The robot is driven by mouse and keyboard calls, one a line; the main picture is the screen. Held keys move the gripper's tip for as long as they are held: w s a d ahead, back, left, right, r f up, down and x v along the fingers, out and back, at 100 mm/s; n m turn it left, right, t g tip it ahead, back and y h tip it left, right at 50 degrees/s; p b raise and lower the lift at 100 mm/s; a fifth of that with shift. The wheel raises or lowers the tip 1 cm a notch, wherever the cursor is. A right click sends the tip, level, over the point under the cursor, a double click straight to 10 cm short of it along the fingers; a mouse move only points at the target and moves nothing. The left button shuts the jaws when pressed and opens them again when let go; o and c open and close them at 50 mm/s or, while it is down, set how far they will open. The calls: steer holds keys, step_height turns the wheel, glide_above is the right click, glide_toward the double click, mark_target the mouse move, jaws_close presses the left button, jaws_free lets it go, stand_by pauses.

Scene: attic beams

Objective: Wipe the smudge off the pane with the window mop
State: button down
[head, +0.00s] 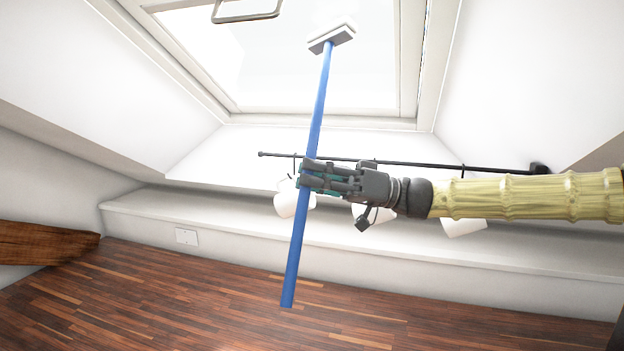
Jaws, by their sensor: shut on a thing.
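The window mop has a long blue handle (317,110) and a pale flat head (332,38) with a grey edge. My gripper (305,178) is shut on the blue handle around its middle, below the window. The handle stands nearly upright, leaning slightly right at the top. The mop head appears in front of the bright pane (270,65) of the roof window; I cannot tell whether it touches the glass. No smudge can be made out on the pane, which is washed out by light.
A dark rail (410,161) runs below the window, with white mugs (292,200) hanging from it, close behind my gripper and arm. A white ledge (150,212) lies below. A metal window handle (247,17) is at the top. A wooden beam (45,243) is at left.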

steer(key=shift+w+d+r, duration=0.15)
steer(key=shift+w+r, duration=0.4)
steer(key=shift+r, duration=0.35)
stand_by(0.4)
steer(key=shift+d+b, duration=0.1)
steer(key=shift+b, duration=0.2)
steer(key=d+b, duration=0.1)
steer(key=s+d+b, duration=0.1)
steer(key=d, duration=0.1)
steer(key=shift+s+d+f+b, duration=0.1)
steer(key=shift+f+b, duration=0.05)
steer(key=shift+b, duration=0.15)
